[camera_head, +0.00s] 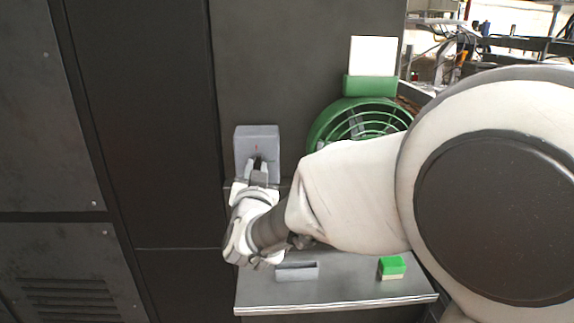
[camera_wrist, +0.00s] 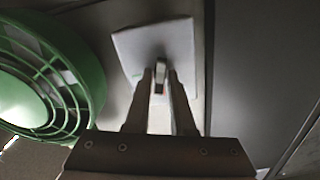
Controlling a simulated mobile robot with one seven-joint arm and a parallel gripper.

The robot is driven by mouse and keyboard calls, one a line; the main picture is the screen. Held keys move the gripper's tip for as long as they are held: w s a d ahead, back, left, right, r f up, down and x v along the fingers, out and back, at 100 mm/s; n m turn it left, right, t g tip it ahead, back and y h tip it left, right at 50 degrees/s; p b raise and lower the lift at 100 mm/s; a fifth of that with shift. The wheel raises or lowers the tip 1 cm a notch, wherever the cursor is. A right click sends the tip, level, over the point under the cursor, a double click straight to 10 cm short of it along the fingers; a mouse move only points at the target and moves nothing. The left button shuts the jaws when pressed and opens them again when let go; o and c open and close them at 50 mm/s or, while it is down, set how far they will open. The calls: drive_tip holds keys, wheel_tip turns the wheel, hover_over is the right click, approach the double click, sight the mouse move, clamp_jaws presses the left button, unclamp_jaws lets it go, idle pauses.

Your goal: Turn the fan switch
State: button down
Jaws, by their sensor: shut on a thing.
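The fan switch is a grey box (camera_head: 256,139) on the dark panel, left of the green fan (camera_head: 345,118). My gripper (camera_head: 257,162) is in front of the box. In the wrist view its two fingertips (camera_wrist: 160,75) stand on either side of the knob and are shut on it. The fan also shows at the left of the wrist view (camera_wrist: 85,80). My gripper hides the lower part of the box in the head view.
A grey shelf (camera_head: 335,294) lies below, with a small grey tray (camera_head: 297,271) and a green and cream block (camera_head: 391,267) on it. A white panel (camera_head: 373,55) in a green holder (camera_head: 369,88) stands above the fan. Dark cabinet panels (camera_head: 140,120) are at the left.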

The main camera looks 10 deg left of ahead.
drive_tip(key=shift+r+n+p, duration=0.1)
drive_tip(key=shift+n+p, duration=0.3)
drive_tip(key=shift+n, duration=1.2)
drive_tip(key=c, duration=0.9)
unclamp_jaws()
drive_tip(key=shift+s, duration=0.15)
